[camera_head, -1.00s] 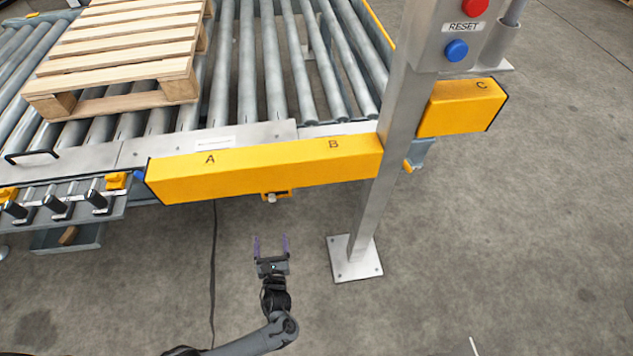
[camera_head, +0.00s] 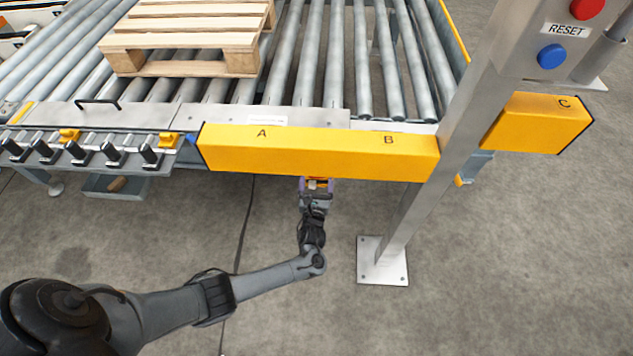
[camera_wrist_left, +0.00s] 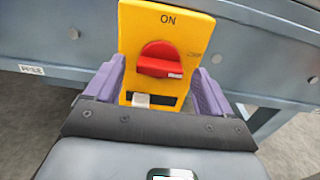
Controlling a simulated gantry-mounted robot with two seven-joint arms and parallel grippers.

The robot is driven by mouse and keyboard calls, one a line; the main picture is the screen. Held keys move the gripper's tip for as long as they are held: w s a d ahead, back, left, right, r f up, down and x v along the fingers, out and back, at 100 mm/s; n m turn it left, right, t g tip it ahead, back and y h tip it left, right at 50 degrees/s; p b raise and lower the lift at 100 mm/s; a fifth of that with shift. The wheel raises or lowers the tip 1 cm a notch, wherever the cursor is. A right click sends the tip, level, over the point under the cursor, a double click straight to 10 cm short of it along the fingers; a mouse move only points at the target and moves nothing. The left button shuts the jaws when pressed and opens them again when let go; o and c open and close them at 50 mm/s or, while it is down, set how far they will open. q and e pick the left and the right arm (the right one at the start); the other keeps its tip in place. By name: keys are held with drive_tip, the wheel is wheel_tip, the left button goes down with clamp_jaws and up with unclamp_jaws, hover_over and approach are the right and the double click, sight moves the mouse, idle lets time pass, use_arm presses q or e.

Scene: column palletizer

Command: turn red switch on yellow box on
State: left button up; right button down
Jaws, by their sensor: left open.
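The yellow box (camera_wrist_left: 180,30) with "ON" printed at its top fills the middle of the left wrist view. The red switch (camera_wrist_left: 160,58) is a rotary knob on its face, with its handle lying roughly horizontal and a white mark at its right end. A small white block (camera_wrist_left: 141,99) sits below the knob in a dark slot. My left gripper (camera_wrist_left: 160,85) is open, its purple fingers on either side of the yellow box. In the head view my left gripper (camera_head: 316,185) is just under the long yellow beam, which hides most of the box. My right gripper is not in view.
The long yellow beam (camera_head: 320,152) marked A and B overhangs the gripper. A steel post (camera_head: 430,175) with a red button (camera_head: 588,8) and blue RESET button (camera_head: 551,56) stands to the right. A wooden pallet (camera_head: 190,40) rests on the roller conveyor. The floor in front is mostly clear.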

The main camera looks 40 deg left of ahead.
use_arm(q)
drive_tip(key=shift+w+a, duration=0.4)
drive_tip(key=shift+w, duration=0.1)
drive_tip(key=c, duration=1.1)
drive_tip(key=shift+o, duration=0.2)
drive_tip(key=shift+n+p, duration=1.25)
drive_tip(key=shift+n, duration=7.65)
